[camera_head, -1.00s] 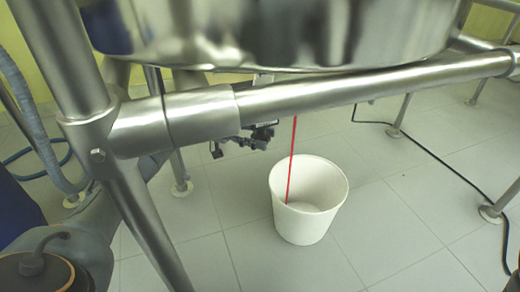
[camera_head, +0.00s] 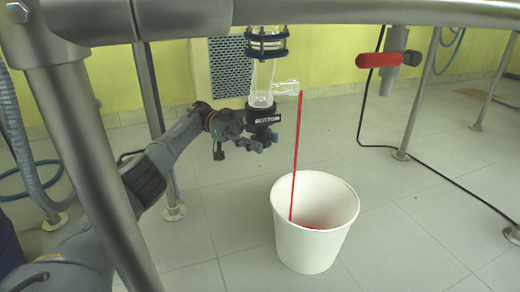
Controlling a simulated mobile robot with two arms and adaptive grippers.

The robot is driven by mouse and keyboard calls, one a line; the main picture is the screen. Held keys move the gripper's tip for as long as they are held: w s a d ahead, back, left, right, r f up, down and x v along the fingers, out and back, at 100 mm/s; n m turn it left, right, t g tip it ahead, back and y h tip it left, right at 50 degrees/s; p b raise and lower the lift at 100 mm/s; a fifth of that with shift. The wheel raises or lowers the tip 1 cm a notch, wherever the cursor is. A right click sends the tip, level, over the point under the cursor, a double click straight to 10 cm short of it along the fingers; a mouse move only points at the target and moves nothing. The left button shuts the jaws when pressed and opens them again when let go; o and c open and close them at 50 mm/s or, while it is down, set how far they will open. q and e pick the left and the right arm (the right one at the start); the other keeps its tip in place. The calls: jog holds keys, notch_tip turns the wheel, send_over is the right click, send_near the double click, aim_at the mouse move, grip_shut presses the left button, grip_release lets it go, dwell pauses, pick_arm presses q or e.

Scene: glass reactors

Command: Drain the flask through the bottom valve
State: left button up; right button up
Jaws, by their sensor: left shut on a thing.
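The bottom valve (camera_head: 264,113) is a dark knob with a "BOTTOM" label, under a clear glass tube (camera_head: 262,82) with a side spout (camera_head: 285,88). A thin red stream (camera_head: 297,150) falls from the spout into a white bucket (camera_head: 315,245) on the floor. Some red liquid shows inside the bucket. My left gripper (camera_head: 258,138) comes from the left and is shut on the bottom valve, its fingers at the knob's lower part. The flask itself is out of view above. My right gripper is not in view.
A steel frame rail (camera_head: 330,14) crosses the top, and a steel leg (camera_head: 85,150) stands in front of my left arm. A red-handled fitting (camera_head: 380,60) hangs at the upper right. A black cable (camera_head: 440,172) lies on the tiled floor, which is mostly clear right of the bucket.

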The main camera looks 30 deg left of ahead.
pick_arm(q)
jog(key=shift+d+f, duration=0.1)
dwell(0.3)
jog(key=o, duration=1.2)
jog(key=shift+c, duration=0.2)
